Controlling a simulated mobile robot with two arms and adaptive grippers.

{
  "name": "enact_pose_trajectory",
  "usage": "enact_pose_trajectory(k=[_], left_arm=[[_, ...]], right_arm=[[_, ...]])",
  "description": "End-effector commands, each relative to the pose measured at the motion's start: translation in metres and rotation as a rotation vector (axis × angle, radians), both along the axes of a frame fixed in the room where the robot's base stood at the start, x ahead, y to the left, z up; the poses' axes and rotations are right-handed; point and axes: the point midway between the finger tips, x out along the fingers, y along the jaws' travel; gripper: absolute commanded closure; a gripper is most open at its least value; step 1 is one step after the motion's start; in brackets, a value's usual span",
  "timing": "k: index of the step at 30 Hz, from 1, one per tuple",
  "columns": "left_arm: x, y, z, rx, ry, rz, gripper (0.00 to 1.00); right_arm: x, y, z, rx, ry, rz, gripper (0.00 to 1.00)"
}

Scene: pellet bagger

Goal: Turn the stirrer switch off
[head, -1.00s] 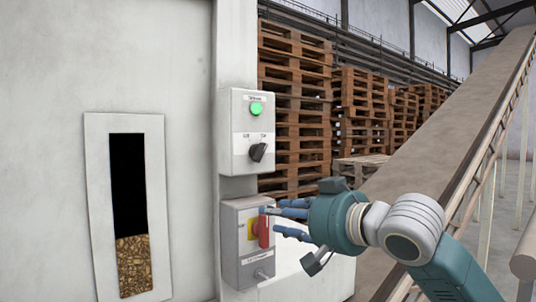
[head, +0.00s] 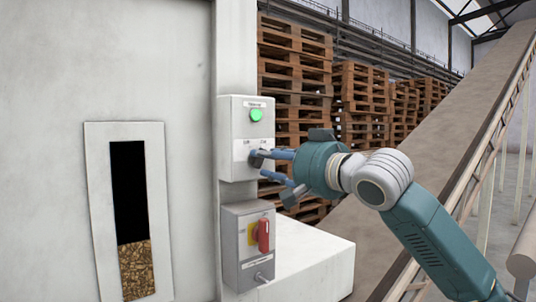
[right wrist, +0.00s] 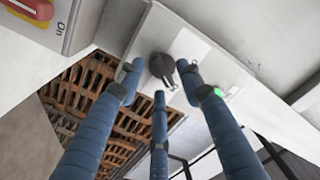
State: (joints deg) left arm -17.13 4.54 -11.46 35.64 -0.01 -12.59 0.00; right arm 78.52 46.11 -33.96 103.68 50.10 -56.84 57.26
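The stirrer switch appears to be the black rotary knob (right wrist: 161,68) on the upper grey control box (head: 232,142), which carries a lit green lamp (head: 256,115). In the head view the knob is mostly hidden by my fingers. My right gripper (head: 262,167) is at the front of this box. In the right wrist view its three blue fingers (right wrist: 160,88) are spread around the knob, with the knob between the tips; I cannot tell whether any tip touches it. The lamp there is partly behind one fingertip. My left gripper is not in view.
A lower grey box (head: 233,255) with a red handle (head: 263,235) on a yellow plate sits just below. A window (head: 136,271) shows pellets at left. An inclined conveyor (head: 445,110) rises at right, with stacked pallets (head: 295,75) behind.

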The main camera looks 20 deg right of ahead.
Motion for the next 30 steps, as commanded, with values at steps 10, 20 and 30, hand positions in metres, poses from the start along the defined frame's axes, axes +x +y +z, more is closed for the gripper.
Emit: enact_pose_trajectory(k=[10,20,30], left_arm=[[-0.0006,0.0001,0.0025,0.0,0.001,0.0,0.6],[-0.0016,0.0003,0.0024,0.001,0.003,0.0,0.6],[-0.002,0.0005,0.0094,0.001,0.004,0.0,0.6]], right_arm=[[0.0076,0.0029,-0.0005,-0.001,0.0,0.0,0.64],[0.0073,0.0028,-0.0004,-0.001,0.0,0.0,1.0],[0.0074,0.0026,0.0017,-0.055,-0.02,0.0,1.0]])
